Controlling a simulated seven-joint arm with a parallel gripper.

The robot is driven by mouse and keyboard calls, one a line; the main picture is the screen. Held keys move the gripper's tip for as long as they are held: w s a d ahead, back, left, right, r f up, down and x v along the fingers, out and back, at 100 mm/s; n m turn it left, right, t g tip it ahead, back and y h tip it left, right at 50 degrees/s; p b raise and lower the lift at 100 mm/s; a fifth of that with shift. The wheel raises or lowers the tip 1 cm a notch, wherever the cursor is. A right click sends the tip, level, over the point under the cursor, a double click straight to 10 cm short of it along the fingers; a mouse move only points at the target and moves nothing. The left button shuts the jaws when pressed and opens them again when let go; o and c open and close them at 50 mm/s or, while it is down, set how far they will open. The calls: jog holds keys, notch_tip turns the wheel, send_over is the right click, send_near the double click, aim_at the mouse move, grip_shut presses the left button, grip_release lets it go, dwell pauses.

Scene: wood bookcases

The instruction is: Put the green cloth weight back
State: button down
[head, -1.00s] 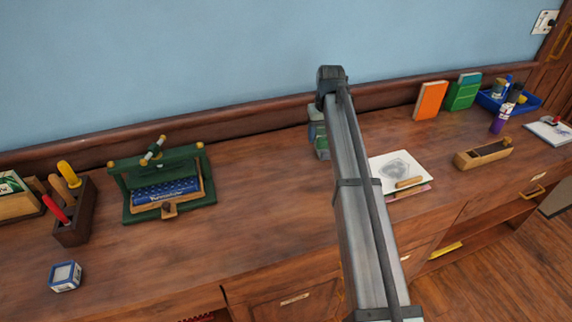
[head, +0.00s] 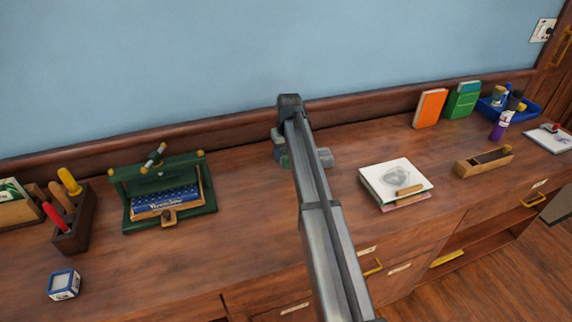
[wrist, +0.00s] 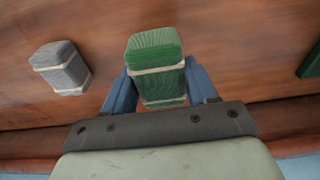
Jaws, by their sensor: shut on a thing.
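The green cloth weight (wrist: 156,52) is a ribbed green block with pale bands. It sits between the blue fingers of my gripper (wrist: 158,80) in the wrist view, and the gripper is shut on it. In the head view only a sliver of the green weight (head: 285,160) shows left of my arm, which hides most of the gripper. A grey cloth weight (wrist: 61,68) with pale bands lies apart on the wooden top, and in the head view it shows just right of my arm (head: 326,158). I cannot tell whether the green weight touches the wood.
A green press (head: 120,200) holding a blue book stands to the left, with a tool block (head: 75,232) beyond it. A paper stack (head: 385,188) and a wooden plane (head: 484,162) lie to the right. The wall runs close behind. Wood between the press and my arm is clear.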

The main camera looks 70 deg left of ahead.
jog(key=shift+f, duration=2.25)
jog(key=shift+f, duration=0.15)
jog(key=shift+c, duration=1.6)
grip_release()
jog(key=r, duration=0.4)
jog(key=d+r, duration=0.1)
jog(key=r, duration=0.7)
jog(key=shift+d, duration=0.4)
